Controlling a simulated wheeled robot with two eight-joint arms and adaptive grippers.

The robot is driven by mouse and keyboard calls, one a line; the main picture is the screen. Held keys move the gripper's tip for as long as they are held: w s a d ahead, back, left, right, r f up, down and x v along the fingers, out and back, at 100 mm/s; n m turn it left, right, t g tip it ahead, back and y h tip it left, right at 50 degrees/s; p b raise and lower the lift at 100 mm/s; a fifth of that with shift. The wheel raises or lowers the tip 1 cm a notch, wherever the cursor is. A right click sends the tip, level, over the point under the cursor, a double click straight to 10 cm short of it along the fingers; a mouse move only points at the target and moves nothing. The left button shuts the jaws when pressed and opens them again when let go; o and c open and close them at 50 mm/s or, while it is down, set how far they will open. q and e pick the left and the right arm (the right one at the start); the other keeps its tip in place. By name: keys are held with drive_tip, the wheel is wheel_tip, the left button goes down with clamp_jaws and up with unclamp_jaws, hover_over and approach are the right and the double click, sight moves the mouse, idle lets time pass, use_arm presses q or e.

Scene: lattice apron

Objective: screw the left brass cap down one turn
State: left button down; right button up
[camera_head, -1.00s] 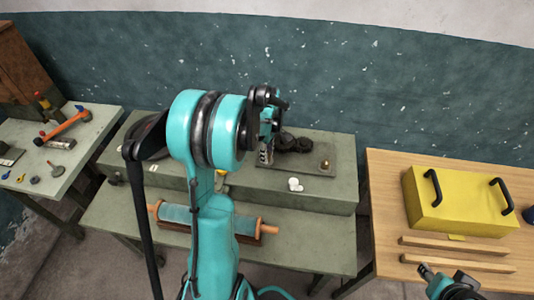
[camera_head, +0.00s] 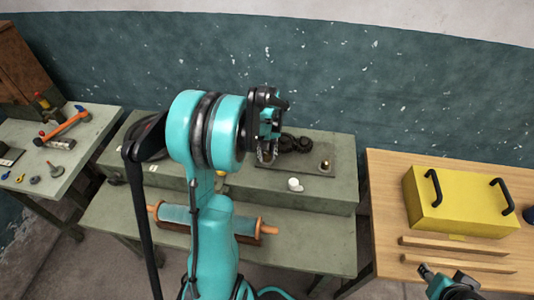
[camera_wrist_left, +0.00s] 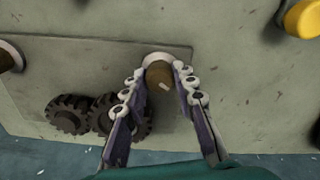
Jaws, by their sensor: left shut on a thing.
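The left brass cap (camera_wrist_left: 158,75) sits on a white collar (camera_wrist_left: 160,58) at the edge of a grey plate (camera_wrist_left: 100,52) in the left wrist view. It has a pale mark on its face. My left gripper (camera_wrist_left: 160,82) is shut on this cap, one finger on each side. In the head view my left gripper (camera_head: 267,152) is at the left end of the plate, and my arm hides much of it and the cap. A second brass cap (camera_head: 326,165) stands at the plate's right end. My right gripper (camera_head: 426,271) is small at the lower right; its jaws are unclear.
Dark gears (camera_head: 296,143) lie on the plate close to the fingers. A yellow knob (camera_wrist_left: 303,18) shows in the wrist view. A teal roller (camera_head: 245,225) rests on the lower shelf. A yellow box (camera_head: 455,203) stands on the wooden table.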

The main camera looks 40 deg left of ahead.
use_arm(q)
drive_tip(key=m, duration=0.5)
drive_tip(key=shift+m, duration=0.3)
drive_tip(key=m, duration=1.3)
drive_tip(key=shift+m, duration=0.3)
drive_tip(key=m, duration=0.9)
drive_tip(key=shift+m, duration=0.4)
drive_tip(key=m, duration=0.4)
drive_tip(key=shift+m, duration=0.3)
drive_tip(key=m, duration=0.4)
drive_tip(key=shift+m, duration=0.3)
